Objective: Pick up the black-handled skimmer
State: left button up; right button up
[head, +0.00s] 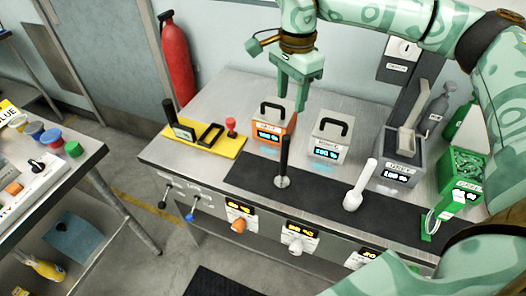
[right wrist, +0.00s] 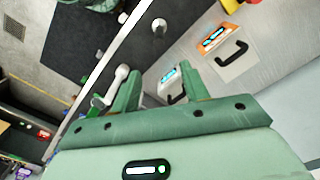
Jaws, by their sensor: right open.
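The black-handled skimmer (head: 284,158) stands upright on the dark mat at the front of the bench, its long black handle up and its small metal end at the mat. A rounded grey metal piece (right wrist: 159,25) on the mat in the right wrist view may be its end; I cannot make out the handle there. My right gripper (head: 293,97) is open and empty over the back of the bench, behind and above the skimmer and apart from it. Its two green fingers (right wrist: 162,78) stand apart in the right wrist view. My left gripper is not in view.
An orange unit (head: 270,134), a white unit (head: 325,152) and a dark grey unit (head: 395,174) stand behind the mat. A white-handled tool (head: 360,186) is right of the skimmer. A yellow tray (head: 211,139) is left. The mat (head: 245,173) is clear left of the skimmer.

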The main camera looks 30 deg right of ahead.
jog(key=b, duration=0.1)
send_near(286, 145)
jog(key=shift+w+d+f, duration=0.3)
jog(key=shift+w+d, duration=0.1)
jog(key=shift+d, duration=0.15)
jog(key=f, duration=0.3)
jog(key=f+b, duration=0.1)
jog(key=f, duration=0.1)
jog(key=shift+w, duration=0.25)
jog(key=shift+s+f, duration=0.1)
jog(key=shift+f, duration=0.35)
jog(key=f, duration=0.3)
jog(key=f+b, duration=0.1)
jog(key=f, duration=0.1)
jog(key=shift+a, duration=0.35)
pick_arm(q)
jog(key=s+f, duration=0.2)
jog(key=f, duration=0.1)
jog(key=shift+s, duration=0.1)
pick_arm(e)
jog(key=c, duration=1)
